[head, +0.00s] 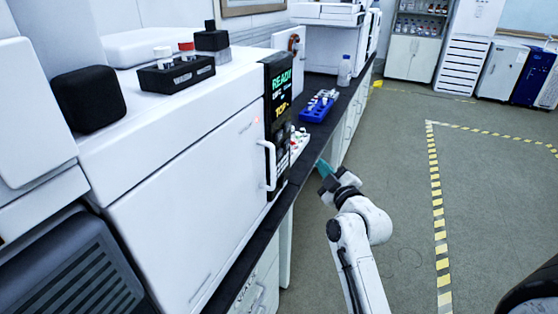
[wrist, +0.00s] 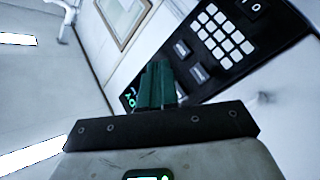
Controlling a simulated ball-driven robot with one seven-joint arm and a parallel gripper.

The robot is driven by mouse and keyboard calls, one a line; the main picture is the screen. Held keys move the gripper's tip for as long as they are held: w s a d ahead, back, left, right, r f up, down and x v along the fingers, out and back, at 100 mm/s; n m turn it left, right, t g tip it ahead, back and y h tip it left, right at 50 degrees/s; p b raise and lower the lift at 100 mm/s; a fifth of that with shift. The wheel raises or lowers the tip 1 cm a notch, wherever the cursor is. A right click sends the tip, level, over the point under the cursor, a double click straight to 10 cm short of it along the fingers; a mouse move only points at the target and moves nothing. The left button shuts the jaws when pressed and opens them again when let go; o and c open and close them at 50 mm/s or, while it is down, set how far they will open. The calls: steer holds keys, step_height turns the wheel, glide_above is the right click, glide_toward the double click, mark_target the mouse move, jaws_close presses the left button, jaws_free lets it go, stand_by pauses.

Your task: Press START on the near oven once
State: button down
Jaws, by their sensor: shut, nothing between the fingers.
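The near oven (head: 185,185) is a large white box on the dark bench, with a closed door and a white upright handle. Its black control panel (head: 280,125) stands right of the door, with a lit display reading READY in green and TOP in yellow. The panel (wrist: 222,48) shows tilted in the wrist view, with a pale keypad and two wide grey buttons (wrist: 190,61) whose labels I cannot read. My gripper (head: 325,170) is shut, its teal fingers (wrist: 155,85) together, right of the panel and lower, beyond the bench edge. The fingers cover part of the green display.
Vials and black blocks (head: 178,76) stand on the oven top. A blue rack (head: 318,106), a bottle (head: 345,70) and a white tray of small vials (head: 299,139) stand on the bench beyond the panel. The floor (head: 400,150) to the right is clear, with striped tape.

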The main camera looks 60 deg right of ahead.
mark_target(279, 154)
steer(key=shift+w, duration=0.1)
steer(key=w+p, duration=0.3)
steer(key=w, duration=0.5)
steer(key=shift+w+a, duration=0.3)
steer(key=shift+a, duration=0.05)
stand_by(0.3)
steer(key=shift+w+f+b, duration=0.1)
steer(key=shift+w+b, duration=0.2)
stand_by(1.8)
steer(key=shift+w, duration=0.15)
